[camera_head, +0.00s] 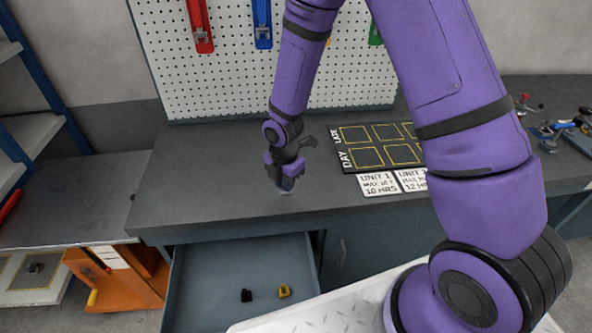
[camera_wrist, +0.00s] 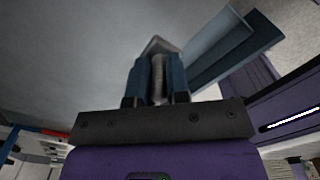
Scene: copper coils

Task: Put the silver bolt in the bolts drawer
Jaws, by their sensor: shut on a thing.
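My gripper (camera_head: 285,179) is just above the dark bench top, behind the open drawer in the head view. In the wrist view its two blue fingers (camera_wrist: 158,80) are shut on the silver bolt (camera_wrist: 157,72), which shows as a ribbed grey shaft with a wider end beyond the fingertips. In the head view the bolt is mostly hidden by the fingers. A grey-blue drawer (camera_head: 208,285) stands pulled out below the bench front. A small black piece (camera_head: 246,295) and a yellow piece (camera_head: 284,290) lie in it. I see no label on it.
A black board with yellow squares (camera_head: 372,142) and white cards (camera_head: 378,184) lie to the right. A pegboard (camera_head: 235,85) with hanging tools stands behind. An orange cart (camera_head: 125,283) stands left of the drawer.

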